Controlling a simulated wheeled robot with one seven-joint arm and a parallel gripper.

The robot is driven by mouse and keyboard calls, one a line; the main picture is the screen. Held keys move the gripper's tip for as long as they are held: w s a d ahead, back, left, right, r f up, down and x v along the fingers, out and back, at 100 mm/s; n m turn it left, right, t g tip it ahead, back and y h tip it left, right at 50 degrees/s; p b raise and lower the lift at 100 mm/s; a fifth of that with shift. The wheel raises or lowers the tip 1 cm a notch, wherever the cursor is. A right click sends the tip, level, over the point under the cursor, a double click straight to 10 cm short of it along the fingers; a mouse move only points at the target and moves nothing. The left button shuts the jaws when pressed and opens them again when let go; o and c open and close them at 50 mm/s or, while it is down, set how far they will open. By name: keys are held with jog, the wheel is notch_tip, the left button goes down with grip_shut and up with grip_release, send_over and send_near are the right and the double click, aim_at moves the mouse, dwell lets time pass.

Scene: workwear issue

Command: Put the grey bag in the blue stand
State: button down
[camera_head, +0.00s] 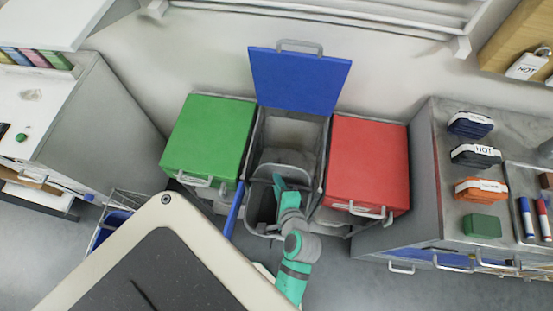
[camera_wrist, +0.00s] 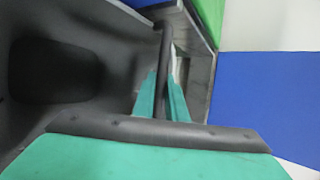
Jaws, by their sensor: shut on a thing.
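The blue stand is the middle one of three, with its blue lid (camera_head: 300,80) raised against the wall and a pale grey interior (camera_head: 292,132) showing. The grey bag (camera_head: 262,207) is a dark, open-topped container at the stand's front part; I cannot tell how far it is inside. My gripper (camera_head: 283,180) is shut on the bag's rim or handle. In the wrist view, a dark bar of the grey bag (camera_wrist: 55,75) passes between the teal fingers of my gripper (camera_wrist: 160,90). The blue lid (camera_wrist: 265,100) fills the right of that view. The bag's underside is hidden.
A stand with a shut green lid (camera_head: 208,138) is on the left, one with a shut red lid (camera_head: 368,165) on the right. A wire basket (camera_head: 118,215) stands at lower left. Counters flank both sides; the right one (camera_head: 440,150) holds several labelled items.

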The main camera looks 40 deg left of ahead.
jog(key=w+a+f, duration=0.1)
jog(key=w+a, duration=0.4)
jog(key=w, duration=0.3)
jog(key=w+a+f, duration=0.1)
jog(key=w+a, duration=0.4)
jog(key=w, duration=0.3)
jog(key=shift+w, duration=0.4)
dwell(0.7)
jog(key=shift+a+f, duration=0.1)
jog(key=shift+f, duration=0.85)
jog(key=shift+s+f, duration=0.15)
jog(key=shift+f, duration=0.05)
dwell(0.4)
jog(key=c, duration=1.7)
grip_release()
jog(key=shift+r, duration=0.1)
